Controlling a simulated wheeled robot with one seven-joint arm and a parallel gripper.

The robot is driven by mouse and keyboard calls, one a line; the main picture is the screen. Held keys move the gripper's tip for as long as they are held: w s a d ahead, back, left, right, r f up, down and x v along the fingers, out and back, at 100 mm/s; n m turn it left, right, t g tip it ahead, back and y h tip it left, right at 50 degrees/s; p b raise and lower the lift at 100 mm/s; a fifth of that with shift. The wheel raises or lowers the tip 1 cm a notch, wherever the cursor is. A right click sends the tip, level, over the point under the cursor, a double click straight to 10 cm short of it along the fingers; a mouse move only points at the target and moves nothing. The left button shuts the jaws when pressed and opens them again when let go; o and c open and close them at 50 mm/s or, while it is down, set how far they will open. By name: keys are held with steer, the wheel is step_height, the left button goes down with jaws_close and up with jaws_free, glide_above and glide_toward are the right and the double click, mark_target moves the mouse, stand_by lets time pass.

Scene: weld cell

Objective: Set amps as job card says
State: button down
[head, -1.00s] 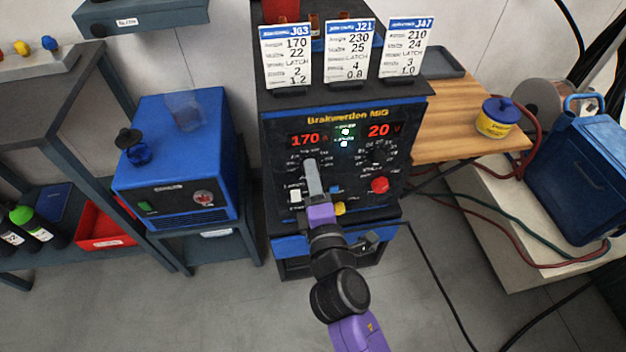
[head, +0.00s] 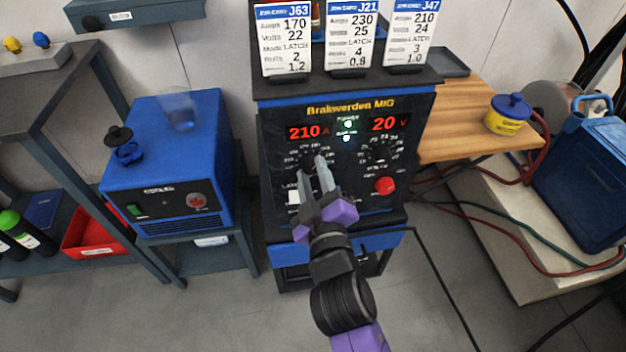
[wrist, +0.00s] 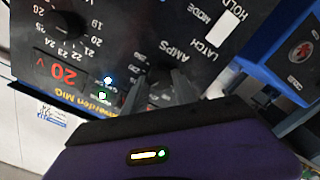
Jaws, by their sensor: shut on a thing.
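The welder's front panel (head: 280,106) stands upright in the middle of the head view. Its red amps display (head: 307,131) reads 210 and its volts display (head: 384,124) reads 20. Three job cards stand on top: J63 (head: 284,40) with 170 amps and 22 volts, J21 (head: 350,35) with 230 and 25, and J47 (head: 411,32) with 210 and 24. My gripper (head: 322,166) is at the left dial, shut on the dark amps knob (head: 308,160), which the fingers partly hide. In the wrist view, the fingertips (wrist: 164,82) reach the panel by the AMPS lettering.
The volts knob (head: 379,153), a red button (head: 385,185) and a white switch (head: 294,197) are close by on the panel. A blue machine (head: 170,170) stands left; a wooden shelf (head: 450,120) with a yellow tin (head: 507,120) is right.

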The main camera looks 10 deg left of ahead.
steer(key=m, duration=0.1)
steer(key=m+b, duration=0.2)
steer(key=shift+f+m, duration=0.25)
steer(key=shift+m, duration=0.15)
steer(key=m+b, duration=0.2)
steer(key=m, duration=0.2)
steer(key=shift+r+m, duration=0.1)
steer(key=shift+m, duration=0.2)
steer(key=shift+b, duration=0.3)
steer(key=c, duration=1)
jaws_free()
steer(key=shift+r, duration=0.1)
steer(key=p+v, duration=0.1)
steer(key=v, duration=0.6)
steer(key=shift+s, duration=0.4)
steer(key=shift+d, duration=0.15)
